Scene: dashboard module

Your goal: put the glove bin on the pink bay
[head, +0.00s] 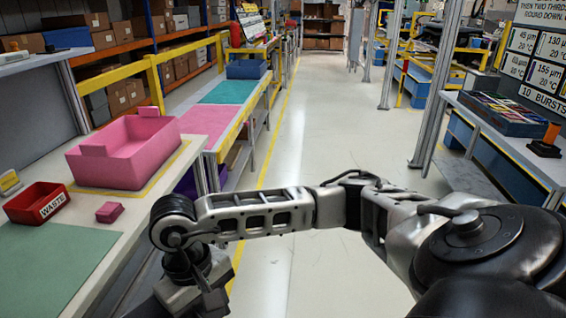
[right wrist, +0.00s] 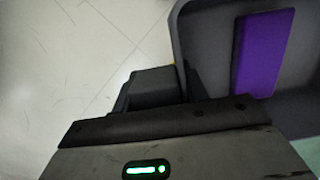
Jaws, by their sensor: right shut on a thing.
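The pink bay (head: 207,122) is a flat pink mat on the bench at the left, next to a teal mat; nothing lies on the part that shows. A dark grey bin (right wrist: 213,60) with a purple panel or block (right wrist: 263,50) inside fills the upper right of the right wrist view; I see no label on it, so I cannot confirm it is the glove bin. My right gripper (right wrist: 155,88) is shut on its wall. In the head view my right arm reaches left and bends down; its fingertips and the bin are not clear there. My left gripper is out of view.
On the near left bench stand a large pink bin (head: 120,165), a red WASTE bin (head: 38,203) and a small pink block (head: 110,212). A blue bin (head: 246,70) stands beyond the teal mat (head: 228,92). A yellow rail runs behind. The aisle floor (head: 320,130) is clear.

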